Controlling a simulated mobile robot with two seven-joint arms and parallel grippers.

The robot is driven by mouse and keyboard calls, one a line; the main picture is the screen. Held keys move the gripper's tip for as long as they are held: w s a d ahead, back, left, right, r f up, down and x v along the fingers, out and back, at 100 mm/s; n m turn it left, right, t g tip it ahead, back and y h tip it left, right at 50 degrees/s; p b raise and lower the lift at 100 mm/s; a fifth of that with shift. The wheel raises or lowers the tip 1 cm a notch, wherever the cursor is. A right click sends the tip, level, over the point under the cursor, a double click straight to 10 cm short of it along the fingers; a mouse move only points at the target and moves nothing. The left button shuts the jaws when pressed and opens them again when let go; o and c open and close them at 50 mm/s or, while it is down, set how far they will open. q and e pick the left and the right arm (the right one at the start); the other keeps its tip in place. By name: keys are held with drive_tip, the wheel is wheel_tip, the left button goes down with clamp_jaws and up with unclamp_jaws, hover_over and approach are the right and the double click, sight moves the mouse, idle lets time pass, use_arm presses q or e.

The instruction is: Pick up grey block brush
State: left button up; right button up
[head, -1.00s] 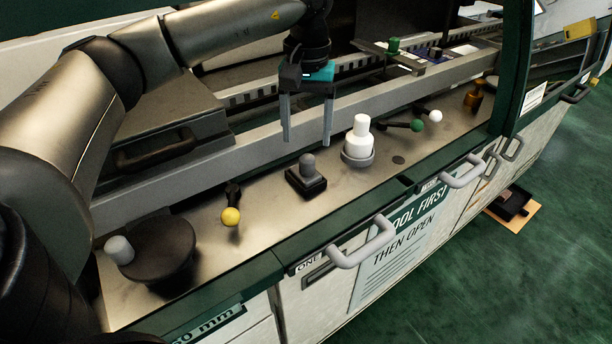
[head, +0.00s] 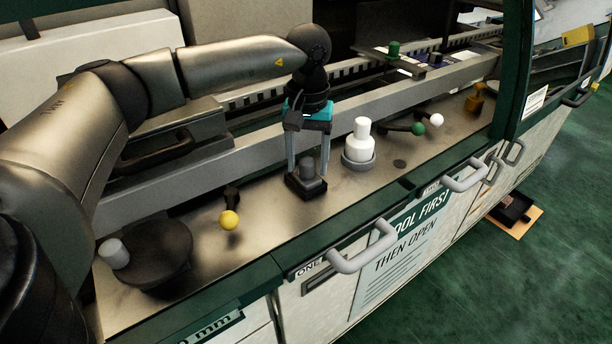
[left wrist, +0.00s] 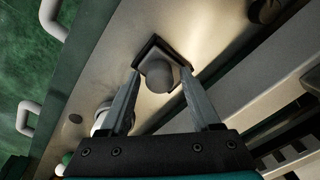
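The grey block brush (head: 306,186) is a dark square block with a rounded grey knob on top. It stands upright on the metal ledge in the head view. My left gripper (head: 307,168) points down over it, with one finger on each side of the knob. In the left wrist view the brush (left wrist: 158,74) sits between the spread fingertips of the left gripper (left wrist: 161,72). Gaps show between knob and fingers, so the gripper is open. Whether a fingertip touches the block is unclear. My right gripper is not in view.
A white bottle in a grey cup (head: 360,145) stands close to the right of the brush. A yellow-knobbed lever (head: 229,220) and a dark round pad with a grey knob (head: 155,253) are to the left. A grey rail (head: 250,150) runs behind. Green and white knobs lie further right.

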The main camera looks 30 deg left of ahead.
use_arm(q)
clamp_jaws()
idle(0.7)
